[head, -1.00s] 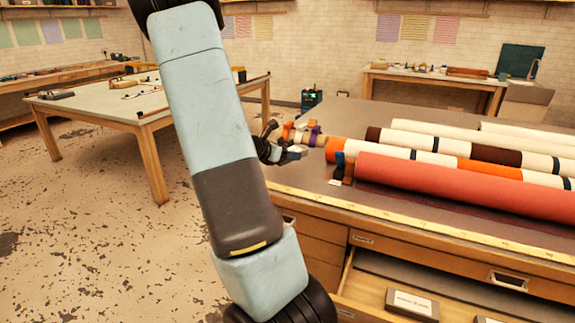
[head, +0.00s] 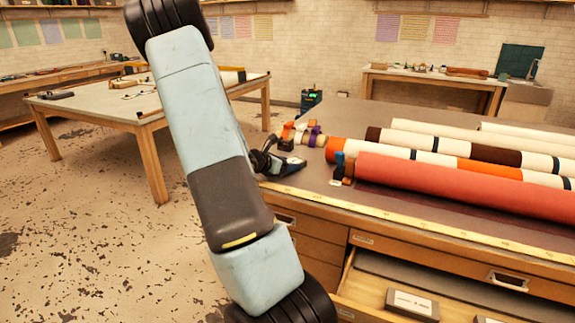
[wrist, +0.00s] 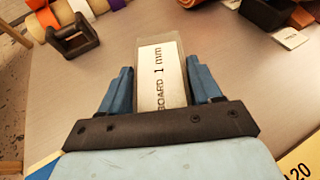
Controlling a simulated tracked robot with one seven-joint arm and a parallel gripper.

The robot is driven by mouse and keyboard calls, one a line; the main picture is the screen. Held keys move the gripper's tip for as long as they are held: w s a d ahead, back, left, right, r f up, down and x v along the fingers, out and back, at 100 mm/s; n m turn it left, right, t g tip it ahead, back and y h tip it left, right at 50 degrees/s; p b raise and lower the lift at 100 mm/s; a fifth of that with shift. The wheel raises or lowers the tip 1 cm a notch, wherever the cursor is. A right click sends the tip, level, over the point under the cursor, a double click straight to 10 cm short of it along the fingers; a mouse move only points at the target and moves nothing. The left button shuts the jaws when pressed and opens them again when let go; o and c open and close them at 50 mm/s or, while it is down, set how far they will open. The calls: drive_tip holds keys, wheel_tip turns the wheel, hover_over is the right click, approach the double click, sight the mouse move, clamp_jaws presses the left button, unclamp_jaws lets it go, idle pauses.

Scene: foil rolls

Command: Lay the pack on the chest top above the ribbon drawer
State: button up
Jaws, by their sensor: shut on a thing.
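My gripper (wrist: 158,90) is shut on a pack (wrist: 160,65), a flat pale block in a clear wrap printed "BOARD 1 mm". Its blue fingers stand on either side of it in the wrist view. In the head view my gripper (head: 290,168) is low over the left end of the chest top (head: 315,185), near the front edge. The pack cannot be made out there. I cannot tell whether it touches the top. Below the top are drawer fronts (head: 320,251). Their labels are too small to read, so I cannot tell which is the ribbon drawer.
Long rolls, including a red one (head: 460,190), cover the right of the top. A dark holder (wrist: 75,38) and coloured ribbon rolls lie behind the gripper. A yellow ruler strip (head: 400,214) runs along the front edge. A drawer stands open at lower right, with a box (head: 411,304) inside.

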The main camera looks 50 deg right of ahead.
drive_tip(key=o, duration=1.2)
drive_tip(key=shift+f, duration=0.1)
drive_tip(key=shift+c, duration=0.2)
drive_tip(key=shift+a, duration=0.1)
drive_tip(key=v, duration=1.1)
drive_tip(key=shift+a, duration=0.1)
drive_tip(key=shift+a+r, duration=0.45)
drive_tip(key=s+a+r+m+t+y, duration=0.2)
drive_tip(key=s+a+r+m+y, duration=0.2)
drive_tip(key=a, duration=0.7)
drive_tip(key=s+a+r+m+t+y, duration=0.2)
drive_tip(key=s+a+r+m+y, duration=0.3)
drive_tip(key=a, duration=0.7)
drive_tip(key=s+a+r+m+t+y, duration=0.3)
drive_tip(key=s+a+r+m, duration=0.4)
drive_tip(key=a, duration=0.4)
drive_tip(key=shift+s+a+r+m+y, duration=0.2)
drive_tip(key=shift+s+r+m+y, duration=0.2)
drive_tip(key=shift+y, duration=0.3)
